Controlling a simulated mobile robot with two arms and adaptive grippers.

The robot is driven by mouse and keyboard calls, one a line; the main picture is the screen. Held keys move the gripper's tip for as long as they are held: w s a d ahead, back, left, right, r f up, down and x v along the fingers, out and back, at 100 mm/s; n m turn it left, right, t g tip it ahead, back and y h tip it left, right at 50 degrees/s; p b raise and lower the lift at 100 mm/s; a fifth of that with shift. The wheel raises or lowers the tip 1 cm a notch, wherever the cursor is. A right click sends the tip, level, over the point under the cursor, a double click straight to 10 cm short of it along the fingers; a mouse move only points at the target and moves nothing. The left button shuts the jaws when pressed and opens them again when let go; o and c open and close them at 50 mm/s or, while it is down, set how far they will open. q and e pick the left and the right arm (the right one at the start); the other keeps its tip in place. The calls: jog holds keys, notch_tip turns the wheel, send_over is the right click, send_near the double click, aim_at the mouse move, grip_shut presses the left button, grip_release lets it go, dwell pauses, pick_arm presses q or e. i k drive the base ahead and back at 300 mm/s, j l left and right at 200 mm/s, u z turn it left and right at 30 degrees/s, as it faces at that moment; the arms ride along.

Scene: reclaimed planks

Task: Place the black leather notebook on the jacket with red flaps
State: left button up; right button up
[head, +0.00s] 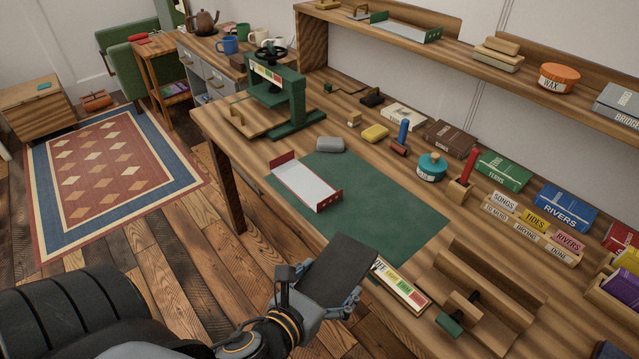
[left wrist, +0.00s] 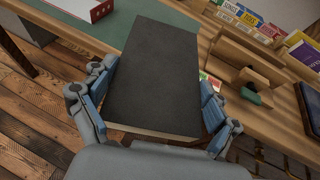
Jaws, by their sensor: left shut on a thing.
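My left gripper (head: 322,288) is shut on the black leather notebook (head: 343,265), one finger on each side of it. It holds the notebook up near the table's front edge. In the left wrist view the notebook (left wrist: 155,80) fills the middle, with its pale page edge toward me. The jacket with red flaps (head: 305,187) lies open on the green mat (head: 400,215), a pale panel with an upright red flap at each end. It lies beyond and left of the notebook, apart from it. Part of the jacket (left wrist: 85,6) shows at the top of the left wrist view. My right gripper is not in view.
A green press (head: 275,95) stands behind the jacket, with a grey block (head: 330,144) nearer. A colour-striped card (head: 402,287) and a wooden cradle (head: 480,300) lie right of the notebook. Books and label blocks line the right side. The mat's right part is clear.

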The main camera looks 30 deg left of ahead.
aim_at(305, 184)
jog(key=j+z, duration=1.1)
jog(key=z, duration=0.2)
jog(key=k+j, duration=0.15)
jog(key=j, duration=0.3)
jog(key=k+j+z, duration=0.1)
jog(key=j, duration=0.35)
jog(key=k+j+z, duration=0.1)
jog(key=j, duration=0.3)
jog(key=k+j, duration=0.3)
jog(key=k+j+z, duration=0.1)
jog(key=j, duration=0.45)
jog(key=k+j, duration=0.25)
jog(key=j, duration=0.15)
jog(key=z, duration=0.05)
